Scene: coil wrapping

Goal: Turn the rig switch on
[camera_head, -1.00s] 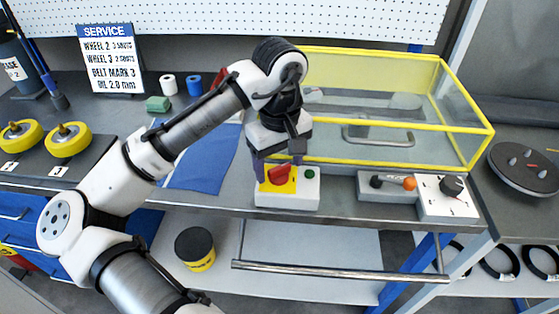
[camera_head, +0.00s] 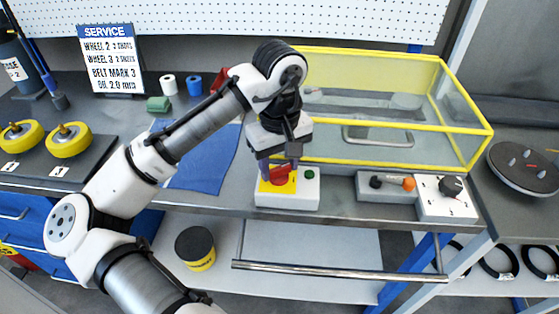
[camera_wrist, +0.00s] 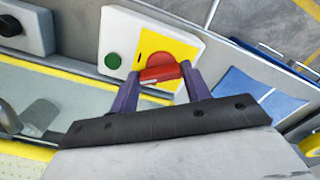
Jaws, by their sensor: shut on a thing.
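The rig switch is a white box (camera_head: 302,200) at the front edge of the bench. It has a yellow plate (camera_head: 264,187) with a red knob (camera_head: 281,176) and a green button (camera_head: 309,174) to the right. My gripper (camera_head: 280,167) points down over the yellow plate, with its purple fingers on both sides of the red knob. In the wrist view, my gripper (camera_wrist: 160,80) is shut on the red knob (camera_wrist: 160,68), one finger at each end. The yellow plate (camera_wrist: 178,45) and green button (camera_wrist: 113,61) also show there.
A yellow-framed clear guard (camera_head: 400,132) stands behind the switch. A grey box with an orange-ended lever (camera_head: 408,184) and a white dial box (camera_head: 447,197) stand to the right. A blue cloth (camera_head: 205,160) lies to the left. A metal rail (camera_head: 340,272) runs below the bench edge.

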